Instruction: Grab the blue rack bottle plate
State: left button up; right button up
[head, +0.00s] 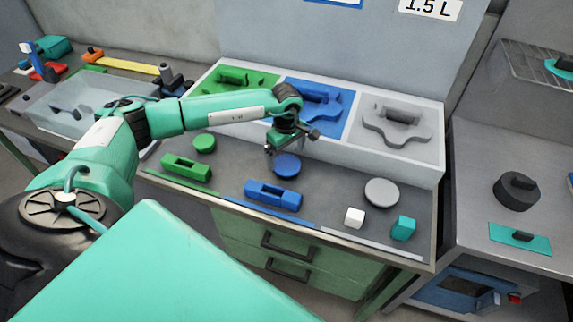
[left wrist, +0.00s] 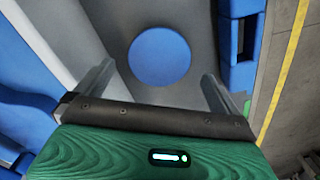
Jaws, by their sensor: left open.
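A blue plate with a cut-out shape (head: 322,97) lies in the blue middle section of the white rack (head: 345,158). A round blue disc (head: 287,168) lies on the grey bench in front of the rack. My left gripper (head: 270,150) is above the bench by the disc, in front of the rack. In the left wrist view the disc (left wrist: 160,57) shows between the two spread fingers (left wrist: 158,72), with nothing held. Part of the blue plate is hidden behind my left arm in the head view. My right gripper is not in view.
A blue block (head: 273,194), a green block (head: 187,167), a green disc (head: 204,143) and a grey disc (head: 381,192) lie on the bench. A white cube (head: 355,217) and a teal block (head: 403,228) are at its front right. The rack wall rises behind the disc.

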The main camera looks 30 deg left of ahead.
aim_at(286, 164)
pick_arm(q)
notch_tip(286, 164, down, 4)
jog(key=shift+f+p, duration=0.1)
jog(key=shift+p, duration=1)
jog(key=shift+w+a+f, duration=0.1)
jog(key=shift+f, duration=0.2)
jog(key=c, duration=0.9)
jog(key=shift+c, duration=0.3)
jog(key=shift+r, duration=0.15)
